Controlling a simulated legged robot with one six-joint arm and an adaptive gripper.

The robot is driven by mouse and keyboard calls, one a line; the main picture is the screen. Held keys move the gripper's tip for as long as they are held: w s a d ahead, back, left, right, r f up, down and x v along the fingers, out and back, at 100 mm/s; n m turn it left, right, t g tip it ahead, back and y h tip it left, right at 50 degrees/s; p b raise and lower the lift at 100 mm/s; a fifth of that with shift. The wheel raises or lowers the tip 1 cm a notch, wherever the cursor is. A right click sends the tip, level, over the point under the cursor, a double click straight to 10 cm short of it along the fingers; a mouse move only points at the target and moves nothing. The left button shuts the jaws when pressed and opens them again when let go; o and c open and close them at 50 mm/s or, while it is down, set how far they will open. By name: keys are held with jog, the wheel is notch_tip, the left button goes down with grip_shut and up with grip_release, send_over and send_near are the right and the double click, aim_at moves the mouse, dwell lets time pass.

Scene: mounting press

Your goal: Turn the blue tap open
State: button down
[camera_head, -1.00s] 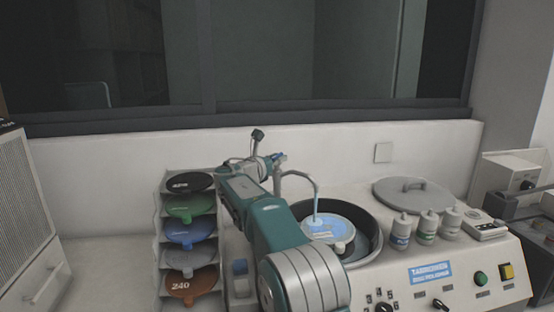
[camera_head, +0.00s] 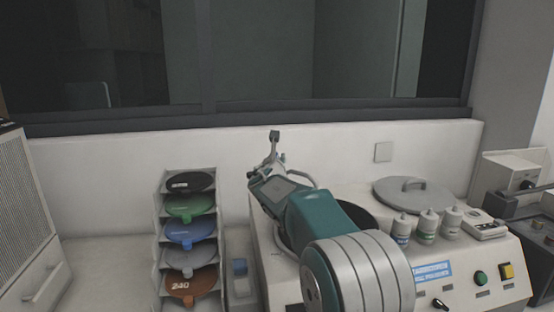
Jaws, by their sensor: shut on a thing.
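My gripper (camera_head: 276,160) is small at the back left of the machine, at the upper end of my arm. It is shut at the blue tap, whose handle is hidden behind the gripper and wrist. A thin part of the grey spout (camera_head: 302,177) shows just right of the wrist. My arm covers the end of the spout and much of the round bowl (camera_head: 362,214), so I cannot see whether water runs.
A rack of coloured discs (camera_head: 160,235) stands left of the machine (camera_head: 470,272). A grey lid (camera_head: 413,193), several bottles (camera_head: 427,227) and a small device (camera_head: 484,225) are right of the bowl. A white wall (camera_head: 110,180) is close behind.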

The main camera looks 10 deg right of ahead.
jog(key=shift+a+n+t+y, duration=0.1)
jog(key=shift+n+t+y, duration=0.2)
jog(key=shift+n+y, duration=0.95)
jog(key=shift+m+y, duration=0.25)
jog(key=c, duration=0.7)
grip_release()
jog(key=s+a, duration=0.1)
jog(key=s, duration=1)
jog(key=shift+s+a, duration=0.35)
jog(key=shift+s, duration=0.05)
